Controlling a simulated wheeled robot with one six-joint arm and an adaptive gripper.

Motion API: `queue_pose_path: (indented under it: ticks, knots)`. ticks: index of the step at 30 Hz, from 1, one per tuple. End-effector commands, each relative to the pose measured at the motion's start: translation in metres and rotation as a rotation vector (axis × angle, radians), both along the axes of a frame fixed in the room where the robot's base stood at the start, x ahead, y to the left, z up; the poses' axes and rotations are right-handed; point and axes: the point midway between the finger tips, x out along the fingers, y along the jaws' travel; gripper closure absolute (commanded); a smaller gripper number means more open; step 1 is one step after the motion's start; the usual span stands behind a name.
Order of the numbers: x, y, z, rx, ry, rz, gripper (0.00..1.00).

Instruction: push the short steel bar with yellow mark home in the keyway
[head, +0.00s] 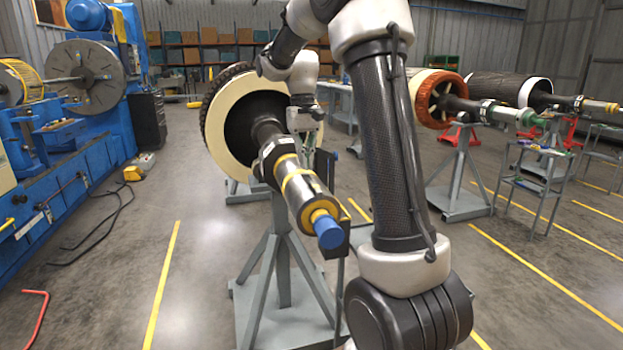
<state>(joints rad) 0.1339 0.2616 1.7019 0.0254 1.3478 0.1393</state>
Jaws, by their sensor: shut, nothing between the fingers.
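The rotor shaft (286,172) points toward me, with yellow bands and a blue cap (328,232) on its near end. It rests on a grey stand. My gripper (309,160) is shut and points down, just behind and to the right of the shaft's banded part. I cannot tell whether its fingertips touch the shaft. The short steel bar with the yellow mark and the keyway are too small or hidden to make out for certain.
The grey stand (283,260) spreads wide at the floor. The rotor's large pale ring (217,128) is behind the gripper. A blue machine (65,180) stands at left. More rotors on stands and a grey cart (538,180) are at right. Open floor lies front left.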

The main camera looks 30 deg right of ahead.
Motion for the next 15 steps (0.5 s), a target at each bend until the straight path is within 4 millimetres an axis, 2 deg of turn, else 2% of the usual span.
queue_pose_path:
  ticks: [9,15]
  knots:
    - [-0.066,0.019,0.001,0.000,-0.001,0.002,1.00]
    - [-0.096,0.028,0.001,0.000,-0.002,0.001,1.00]
